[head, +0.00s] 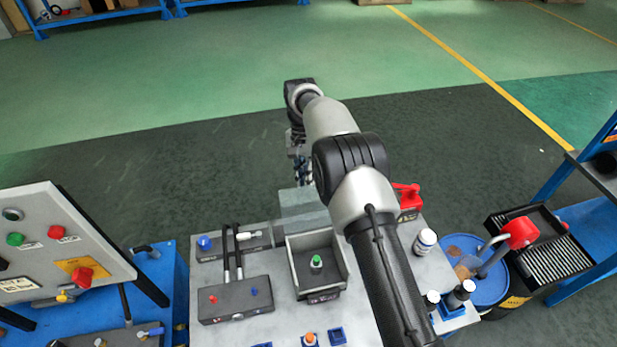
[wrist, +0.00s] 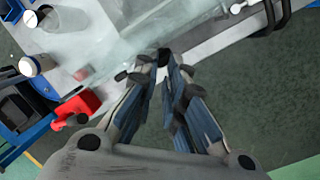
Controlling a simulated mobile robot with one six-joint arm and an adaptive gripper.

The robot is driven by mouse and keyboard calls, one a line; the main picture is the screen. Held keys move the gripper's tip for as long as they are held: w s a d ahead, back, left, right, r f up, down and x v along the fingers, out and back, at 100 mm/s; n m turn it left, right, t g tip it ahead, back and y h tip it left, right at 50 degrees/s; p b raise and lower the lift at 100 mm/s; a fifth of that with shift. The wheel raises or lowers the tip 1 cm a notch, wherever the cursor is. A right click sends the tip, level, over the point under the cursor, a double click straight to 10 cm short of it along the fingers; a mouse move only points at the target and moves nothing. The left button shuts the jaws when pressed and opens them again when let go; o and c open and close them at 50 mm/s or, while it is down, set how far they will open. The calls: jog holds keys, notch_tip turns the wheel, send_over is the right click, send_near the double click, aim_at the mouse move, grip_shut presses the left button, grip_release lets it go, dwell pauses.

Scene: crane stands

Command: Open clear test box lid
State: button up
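The clear test box (head: 302,203) is a pale see-through block at the back edge of the grey bench, partly hidden by my arm in the head view. In the wrist view its clear surface (wrist: 120,48) spreads beyond the fingertips; I cannot make out the lid apart from the body. My gripper (wrist: 160,62) has its fingertips drawn together beside the box's edge. I see nothing held between them, and whether they touch the box is unclear. In the head view my gripper (head: 298,160) hangs over the far side of the box, small and partly hidden.
The grey bench (head: 235,330) carries an open tray with a green-topped item (head: 316,262), a dark box with two black bars (head: 236,298), a red device (head: 409,198) and a white bottle (head: 425,241). A control panel (head: 50,245) stands left.

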jog(key=o, duration=0.7)
jog(key=shift+g, duration=0.3)
jog(key=f, duration=0.1)
jog(key=s+f, duration=0.2)
jog(key=shift+a+f, duration=0.3)
jog(key=shift+a, duration=0.1)
jog(key=shift+c, duration=0.2)
jog(key=shift+s, duration=0.15)
jog(key=o, duration=0.7)
jog(key=shift+w+d, duration=0.2)
jog(key=shift+w, duration=0.2)
jog(key=shift+c, duration=0.6)
jog(key=shift+a, duration=0.1)
jog(key=c, duration=0.6)
jog(key=shift+r, duration=0.15)
jog(key=shift+r, duration=0.15)
notch_tip(320, 180, up, 10)
jog(key=shift+f, duration=0.1)
